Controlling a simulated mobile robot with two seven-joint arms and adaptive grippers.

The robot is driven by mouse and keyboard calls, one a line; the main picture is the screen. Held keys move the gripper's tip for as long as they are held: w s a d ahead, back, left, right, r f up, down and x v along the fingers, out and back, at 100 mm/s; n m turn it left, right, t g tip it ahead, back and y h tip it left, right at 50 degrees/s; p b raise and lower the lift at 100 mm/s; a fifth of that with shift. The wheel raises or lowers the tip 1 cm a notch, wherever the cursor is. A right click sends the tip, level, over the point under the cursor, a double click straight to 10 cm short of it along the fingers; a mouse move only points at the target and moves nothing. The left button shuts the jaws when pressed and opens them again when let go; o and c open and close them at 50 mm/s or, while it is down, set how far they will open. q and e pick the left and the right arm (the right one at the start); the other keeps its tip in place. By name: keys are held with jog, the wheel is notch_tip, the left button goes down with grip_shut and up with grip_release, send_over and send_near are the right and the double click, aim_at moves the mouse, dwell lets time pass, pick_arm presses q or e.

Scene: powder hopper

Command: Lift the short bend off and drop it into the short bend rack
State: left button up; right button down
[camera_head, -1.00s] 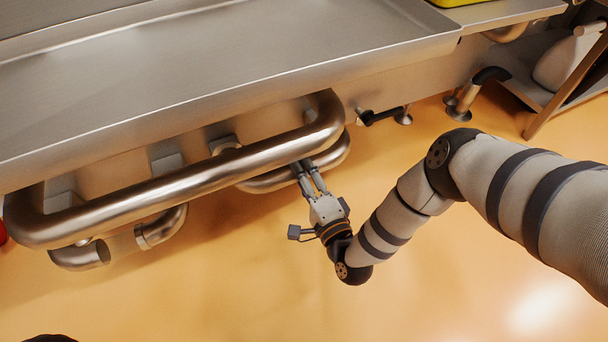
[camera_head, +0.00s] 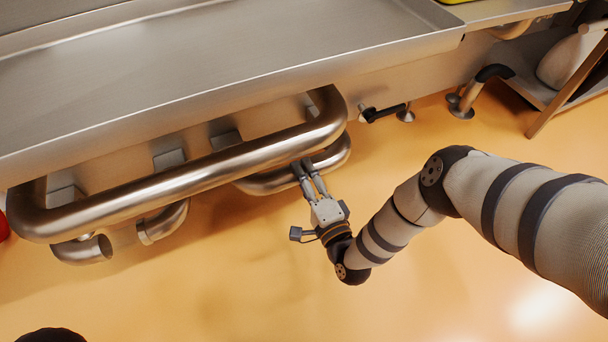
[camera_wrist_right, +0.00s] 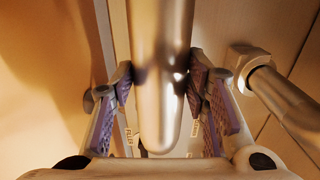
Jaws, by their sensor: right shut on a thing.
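A curved steel pipe (camera_head: 265,184), which looks like the short bend, lies under the long steel rail tube (camera_head: 180,186). In the right wrist view, a shiny steel pipe (camera_wrist_right: 160,70) runs between the two purple-padded fingers of my right gripper (camera_wrist_right: 163,95). The rail tube hides the pipe's upper part in the head view, so I cannot tell whether it is free of its seat. My left gripper is not in view. No short bend rack can be made out.
A steel worktop (camera_head: 220,70) overhangs the pipes. Other curved pipe ends (camera_head: 165,222) sit at lower left below the rail tube. A black-handled fitting (camera_head: 385,112) is right of the bend. The orange floor in front is clear.

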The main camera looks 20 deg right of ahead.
jog(key=shift+w, duration=0.1)
jog(key=c, duration=0.9)
grip_release()
jog(key=shift+f, duration=0.1)
jog(key=shift+o, duration=0.3)
jog(key=shift+f, duration=0.15)
jog(key=s, duration=1.2)
jog(key=shift+d, duration=0.2)
jog(key=shift+s, duration=0.1)
